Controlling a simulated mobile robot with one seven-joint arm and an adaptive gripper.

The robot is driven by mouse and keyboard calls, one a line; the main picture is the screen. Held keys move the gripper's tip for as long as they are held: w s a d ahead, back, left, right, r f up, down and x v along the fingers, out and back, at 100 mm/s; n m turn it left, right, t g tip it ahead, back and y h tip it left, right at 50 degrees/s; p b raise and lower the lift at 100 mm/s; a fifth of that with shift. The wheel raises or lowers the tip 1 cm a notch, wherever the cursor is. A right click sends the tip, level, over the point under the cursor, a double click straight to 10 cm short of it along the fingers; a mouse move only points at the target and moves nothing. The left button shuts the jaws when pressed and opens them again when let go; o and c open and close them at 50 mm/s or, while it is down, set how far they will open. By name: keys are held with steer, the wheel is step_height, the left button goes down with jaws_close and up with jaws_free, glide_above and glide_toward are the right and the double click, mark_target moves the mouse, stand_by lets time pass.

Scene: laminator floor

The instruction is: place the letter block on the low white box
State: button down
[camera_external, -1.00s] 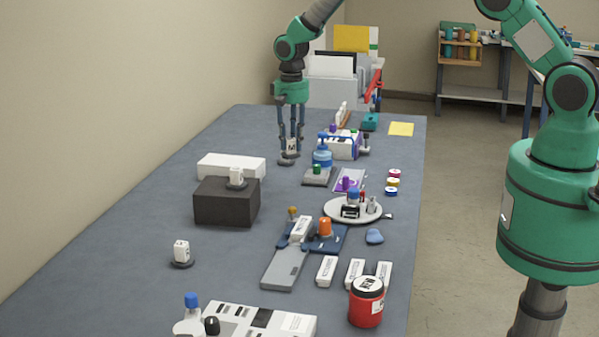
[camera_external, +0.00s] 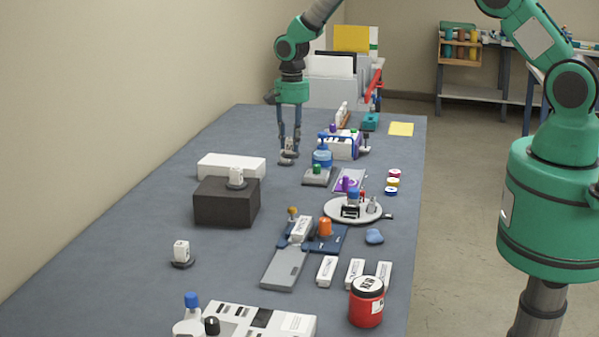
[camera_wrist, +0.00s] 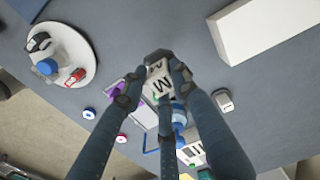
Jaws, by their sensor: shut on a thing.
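My gripper (camera_external: 289,148) is near the far left of the table, with its fingers pointing down. In the wrist view (camera_wrist: 158,82) its fingers are shut on a pale letter block (camera_wrist: 160,88) marked with a dark M. The fingers partly hide the block in both views. The low white box (camera_external: 243,170) lies on the table to the left of my gripper and nearer the camera, behind a dark box. In the wrist view the white box (camera_wrist: 265,30) is at the upper right, apart from the held block.
A dark box (camera_external: 225,207) bears another white block (camera_external: 236,176). A third block (camera_external: 181,251) stands at the left on a dark base. The left strip of table is mostly clear.

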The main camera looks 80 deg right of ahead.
steer(key=shift+w, duration=0.1)
steer(key=shift+w+d+f+p, duration=0.3)
steer(key=shift+w+d, duration=0.6)
steer(key=shift+w, duration=1.6)
steer(key=shift+w+d+f+p, duration=0.2)
steer(key=shift+w+d, duration=0.65)
steer(key=shift+w, duration=1.6)
steer(key=shift+w+d+f+p, duration=0.3)
steer(key=shift+w+d, duration=0.6)
steer(key=shift+w, duration=1.6)
steer(key=shift+r, duration=0.1)
steer(key=shift+f+p, duration=0.4)
steer(key=shift+f, duration=1.35)
steer(key=shift+f, duration=0.15)
steer(key=c, duration=1.7)
jaws_free()
steer(key=shift+f, duration=0.1)
steer(key=shift+c, duration=0.2)
steer(key=o, duration=0.4)
